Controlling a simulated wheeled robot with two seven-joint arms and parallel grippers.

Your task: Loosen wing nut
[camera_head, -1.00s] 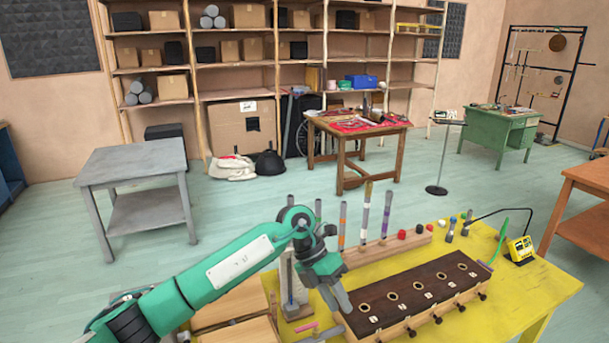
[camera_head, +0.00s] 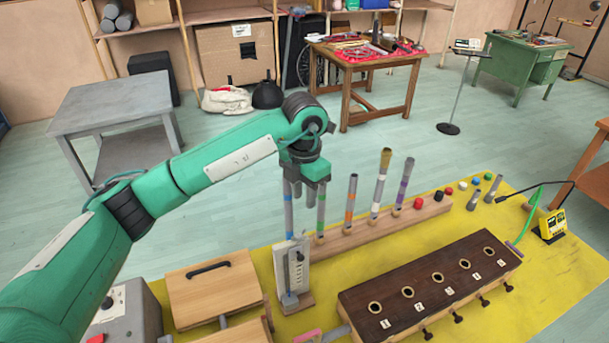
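My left gripper (camera_head: 306,184) hangs downward from the teal arm. It is above a white upright stand with a scale (camera_head: 291,266), near the tops of a grey tube with a blue band (camera_head: 289,215) and a green-banded tube (camera_head: 321,212). Its fingers blend with these grey tubes, so I cannot tell their opening or any contact. A dark-topped wooden box (camera_head: 400,295) with a row of round holes lies to the right. Small dark knobs (camera_head: 458,317) stick out along its front side. I cannot tell whether these are wing nuts. My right gripper is out of view.
A wooden rail (camera_head: 340,240) holds several upright banded tubes behind the box. Wooden boxes (camera_head: 215,287) stand at the left of the yellow tabletop (camera_head: 560,285). A yellow device (camera_head: 550,225) with a cable is at the right. Small coloured caps lie beyond the rail.

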